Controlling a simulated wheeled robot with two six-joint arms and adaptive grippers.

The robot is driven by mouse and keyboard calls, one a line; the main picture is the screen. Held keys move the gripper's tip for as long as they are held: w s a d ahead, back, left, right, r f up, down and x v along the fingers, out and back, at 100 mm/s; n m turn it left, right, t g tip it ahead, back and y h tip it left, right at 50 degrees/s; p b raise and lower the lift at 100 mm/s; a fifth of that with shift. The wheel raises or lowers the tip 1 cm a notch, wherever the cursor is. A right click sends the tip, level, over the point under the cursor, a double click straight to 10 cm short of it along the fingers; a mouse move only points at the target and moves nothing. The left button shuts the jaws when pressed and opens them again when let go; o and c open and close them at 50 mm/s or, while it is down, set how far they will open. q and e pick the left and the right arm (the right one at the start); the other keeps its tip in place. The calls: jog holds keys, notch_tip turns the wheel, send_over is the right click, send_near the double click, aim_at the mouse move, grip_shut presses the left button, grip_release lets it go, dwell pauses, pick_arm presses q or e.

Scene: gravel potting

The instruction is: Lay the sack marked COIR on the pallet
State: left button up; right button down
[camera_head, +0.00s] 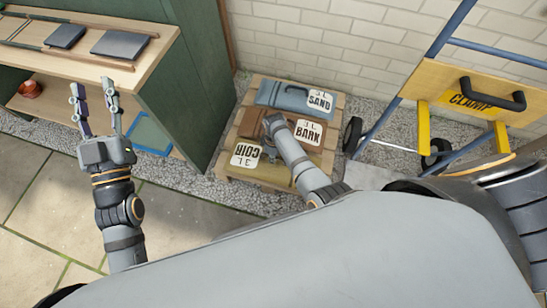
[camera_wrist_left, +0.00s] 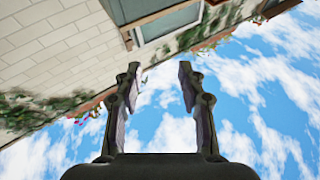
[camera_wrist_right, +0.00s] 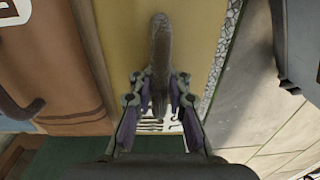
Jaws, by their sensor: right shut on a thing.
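The yellow COIR sack (camera_head: 268,173) is at the front end of the wooden pallet (camera_head: 216,166), its white label upside down in the head view. In the right wrist view the yellow sack (camera_wrist_right: 190,40) fills the middle, with its grey-brown handle (camera_wrist_right: 158,45) between my right fingers. My right gripper (camera_wrist_right: 158,88) is shut on that handle; my own arm hides the grip in the head view. I cannot tell whether the sack rests fully on the pallet. My left gripper (camera_head: 95,98) is open and empty, raised by the bench and pointing up.
The brown BARK sack (camera_head: 253,120) and blue SAND sack (camera_head: 276,95) lie behind on the pallet. A blue and yellow hand truck (camera_head: 437,82) marked CLAMP stands to the right. A green-sided bench (camera_head: 190,85) is to the left, a brick wall (camera_head: 300,45) behind.

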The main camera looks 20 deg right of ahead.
pick_arm(q)
jog(key=shift+s+r+t, duration=0.2)
jog(key=shift+r+t, duration=0.1)
jog(key=shift+r, duration=0.3)
jog(key=shift+s+r+t, duration=0.15)
jog(key=shift+r+t, duration=0.15)
jog(key=shift+r, duration=0.25)
pick_arm(e)
jog(key=shift+f, duration=0.1)
jog(key=c, duration=1.3)
grip_release()
pick_arm(q)
jog(key=shift+s+r, duration=0.1)
